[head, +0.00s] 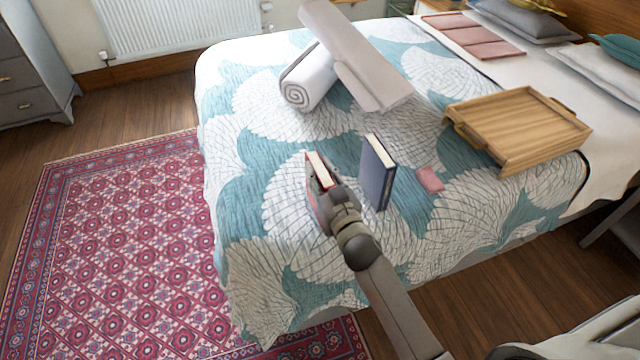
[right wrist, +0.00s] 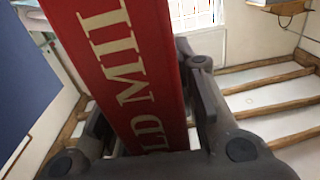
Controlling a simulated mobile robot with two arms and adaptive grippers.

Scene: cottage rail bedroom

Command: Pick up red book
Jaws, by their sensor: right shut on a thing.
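The red book (head: 320,171) stands upright over the patterned bed, its pale page edges facing up in the head view. In the right wrist view its red spine with cream lettering (right wrist: 120,65) fills the middle. My right gripper (head: 325,190) is shut on the red book, with a finger on each side of it in the right wrist view (right wrist: 150,125). I cannot tell whether the book's lower edge touches the bed. My left gripper is not in view.
A dark blue book (head: 376,175) stands upright just right of the red one. A small pink item (head: 429,179) and a wooden tray (head: 530,130) lie further right. A rolled white towel (head: 308,80) and a grey-beige object (head: 355,55) are behind. Bare bedspread lies to the left.

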